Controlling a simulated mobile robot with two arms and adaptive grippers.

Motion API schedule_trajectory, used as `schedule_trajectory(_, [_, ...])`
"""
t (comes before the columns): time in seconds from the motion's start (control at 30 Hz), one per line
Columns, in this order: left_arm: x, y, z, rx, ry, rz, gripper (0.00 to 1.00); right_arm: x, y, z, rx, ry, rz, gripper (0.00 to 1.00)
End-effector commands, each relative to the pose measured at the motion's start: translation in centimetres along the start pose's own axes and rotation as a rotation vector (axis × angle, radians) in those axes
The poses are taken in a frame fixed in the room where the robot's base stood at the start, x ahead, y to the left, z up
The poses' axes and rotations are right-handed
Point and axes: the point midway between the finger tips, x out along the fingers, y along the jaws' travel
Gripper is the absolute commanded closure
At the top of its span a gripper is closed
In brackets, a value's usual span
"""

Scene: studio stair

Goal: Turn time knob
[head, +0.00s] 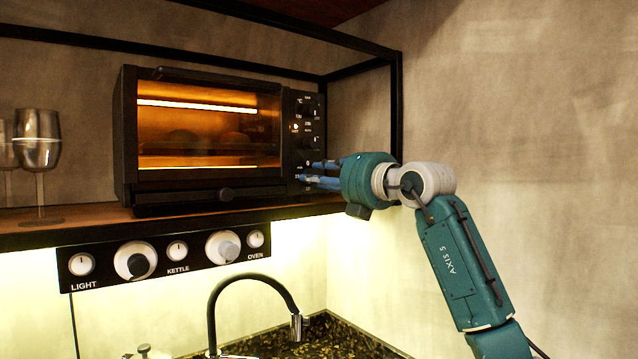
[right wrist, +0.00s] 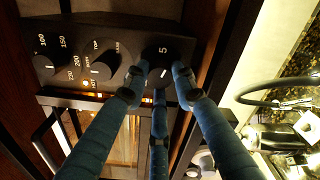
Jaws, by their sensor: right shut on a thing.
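The black toaster oven (head: 208,195) stands on the shelf, its inside glowing orange behind the glass door. Its control panel (head: 296,112) is a dark strip on the right with knobs in a column. My right gripper (head: 308,173) reaches in from the right, its blue fingers at the lowest part of this strip. In the right wrist view my right gripper (right wrist: 159,80) has its three fingers closed around the time knob (right wrist: 160,66), a black knob by a white "5". The fingers largely hide the knob in the head view. My left gripper is out of view.
Two other oven knobs, temperature (right wrist: 47,68) and mode (right wrist: 100,72), sit beside the gripped one. Metal goblets (head: 38,155) stand on the shelf at left. Below are a labelled knob panel (head: 200,268) and a black faucet (head: 250,278). A dark shelf post (head: 397,105) rises close behind the gripper.

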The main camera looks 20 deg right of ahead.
Motion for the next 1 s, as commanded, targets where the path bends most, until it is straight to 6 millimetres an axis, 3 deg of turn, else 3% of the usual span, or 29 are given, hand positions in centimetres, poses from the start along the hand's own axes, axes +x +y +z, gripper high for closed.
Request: schedule_trajectory(1.0, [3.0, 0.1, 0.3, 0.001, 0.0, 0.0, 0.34, 0.2, -0.4, -0.5, 0.947, 0.005, -0.012, 1.0])
